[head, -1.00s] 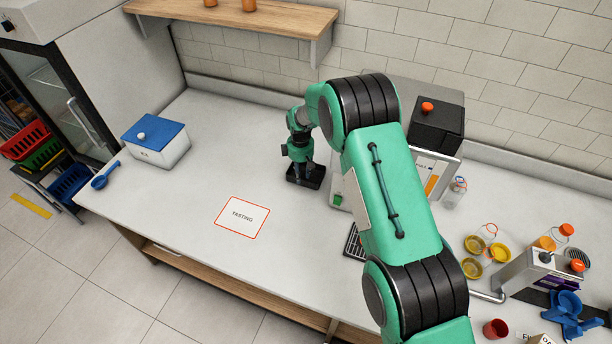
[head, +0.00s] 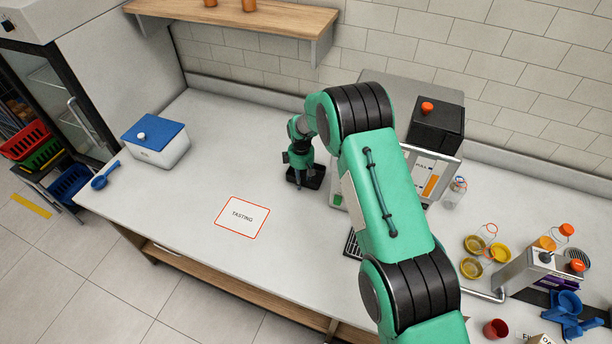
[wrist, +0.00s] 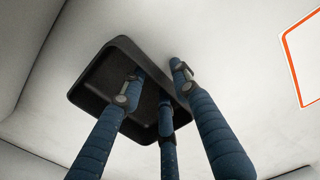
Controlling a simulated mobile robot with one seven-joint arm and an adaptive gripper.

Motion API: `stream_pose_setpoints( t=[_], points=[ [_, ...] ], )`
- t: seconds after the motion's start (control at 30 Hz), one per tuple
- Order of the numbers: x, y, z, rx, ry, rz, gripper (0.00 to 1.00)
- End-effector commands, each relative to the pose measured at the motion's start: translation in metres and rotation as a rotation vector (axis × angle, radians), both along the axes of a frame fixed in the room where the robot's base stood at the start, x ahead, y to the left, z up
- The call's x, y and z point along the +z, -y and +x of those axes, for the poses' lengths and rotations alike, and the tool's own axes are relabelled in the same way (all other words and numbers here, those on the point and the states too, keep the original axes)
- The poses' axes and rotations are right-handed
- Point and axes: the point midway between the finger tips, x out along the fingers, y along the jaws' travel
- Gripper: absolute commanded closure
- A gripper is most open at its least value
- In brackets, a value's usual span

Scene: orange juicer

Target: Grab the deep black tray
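The deep black tray (head: 318,178) is a small rounded rectangular tray on the counter beside the juicer, partly hidden behind my gripper (head: 299,184) in the head view. In the wrist view the black tray (wrist: 92,82) lies below my gripper (wrist: 155,85). Its blue ribbed fingers are spread apart. The right finger reaches past the tray's right wall, while the left and middle fingers overlap its inside. I cannot tell whether any finger touches the tray. The tray looks empty.
The juicer (head: 425,180) stands close to the right of the tray. A white "TASTING" card (head: 242,217) lies on the counter in front. A white box with a blue lid (head: 155,143) stands at the left. The counter between box and tray is clear.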

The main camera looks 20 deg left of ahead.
Motion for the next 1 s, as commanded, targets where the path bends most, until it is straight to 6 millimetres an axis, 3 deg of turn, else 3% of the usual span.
stream_pose_setpoints(
  t=[0.03, 0.13, 0.17, 0.67, 1.0],
  points=[
    [0.000, 0.000, 0.000, 0.000, 0.000, 0.000, 0.78],
    [0.000, 0.000, 0.000, 0.000, 0.000, 0.000, 0.98],
    [0.000, 0.000, 0.000, 0.000, 0.000, 0.000, 1.00],
    [0.005, 0.000, 0.001, 0.000, 0.001, 0.001, 1.00],
    [0.040, -0.001, 0.001, 0.000, 0.002, 0.001, 1.00]
  ],
)
